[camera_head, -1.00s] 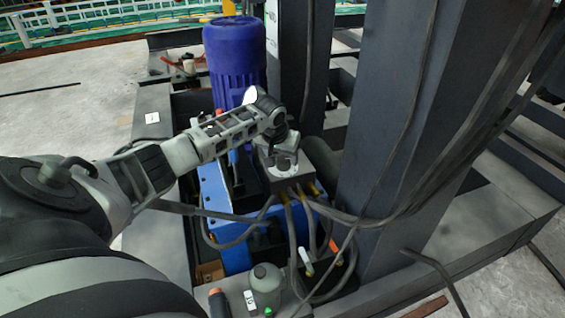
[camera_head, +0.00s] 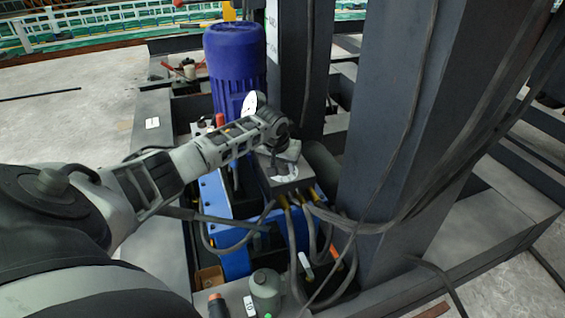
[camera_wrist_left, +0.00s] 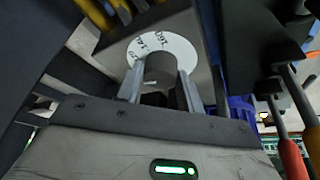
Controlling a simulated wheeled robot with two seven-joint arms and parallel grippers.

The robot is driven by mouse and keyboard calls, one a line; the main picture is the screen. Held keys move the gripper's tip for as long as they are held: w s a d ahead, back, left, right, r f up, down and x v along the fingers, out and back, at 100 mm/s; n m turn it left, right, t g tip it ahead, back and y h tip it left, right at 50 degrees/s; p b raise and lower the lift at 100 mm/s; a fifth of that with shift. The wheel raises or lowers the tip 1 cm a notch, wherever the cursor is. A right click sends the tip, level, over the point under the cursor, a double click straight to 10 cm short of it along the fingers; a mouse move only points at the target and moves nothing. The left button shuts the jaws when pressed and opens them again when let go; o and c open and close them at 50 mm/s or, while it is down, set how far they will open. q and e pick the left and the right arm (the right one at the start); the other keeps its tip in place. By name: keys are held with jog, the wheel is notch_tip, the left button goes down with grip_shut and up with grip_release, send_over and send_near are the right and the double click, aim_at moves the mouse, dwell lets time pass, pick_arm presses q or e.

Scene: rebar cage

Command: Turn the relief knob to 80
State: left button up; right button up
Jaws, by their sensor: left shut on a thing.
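The relief knob (camera_wrist_left: 161,68) is a grey cylinder in front of a white round dial (camera_wrist_left: 178,45) with black numbers, in the left wrist view. I can make out 160 on the dial; the other marks are partly hidden. My left gripper (camera_wrist_left: 160,90) has its two fingers on either side of the knob and is shut on it. In the head view my left gripper (camera_head: 284,152) is over the grey valve block (camera_head: 286,178), and the hand hides the knob there. My right gripper is not in view.
A blue motor (camera_head: 233,60) stands behind my left arm. A dark steel column (camera_head: 395,130) rises close to the right of the block. Hoses (camera_head: 293,235) hang below it.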

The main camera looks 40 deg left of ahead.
pick_arm(q)
jog(key=p, duration=0.1)
jog(key=n+p, duration=0.1)
jog(key=shift+d+r+n+p, duration=0.15)
jog(key=shift+r+n+p, duration=0.1)
jog(key=shift+n+p, duration=0.1)
jog(key=shift+n+g+y+p, duration=0.25)
jog(key=shift+g+y+p, duration=0.05)
jog(key=shift+p, duration=0.2)
jog(key=shift+n+y+p, duration=0.3)
jog(key=shift+n+p, duration=0.55)
jog(key=shift+n, duration=0.05)
jog(key=shift+w+d+f+n+g+p, duration=0.15)
jog(key=shift+n+g+p, duration=0.25)
jog(key=shift+n, duration=0.5)
jog(key=shift+f+n+y, duration=0.1)
jog(key=shift+n+y, duration=0.2)
jog(key=shift+n, duration=0.1)
jog(key=shift+n+g+y, duration=0.3)
jog(key=shift+n+g, duration=0.3)
jog(key=shift+n, duration=0.8)
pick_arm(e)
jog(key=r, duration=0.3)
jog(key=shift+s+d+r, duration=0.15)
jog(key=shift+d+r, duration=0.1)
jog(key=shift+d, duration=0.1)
pick_arm(q)
jog(key=shift+n, duration=0.4)
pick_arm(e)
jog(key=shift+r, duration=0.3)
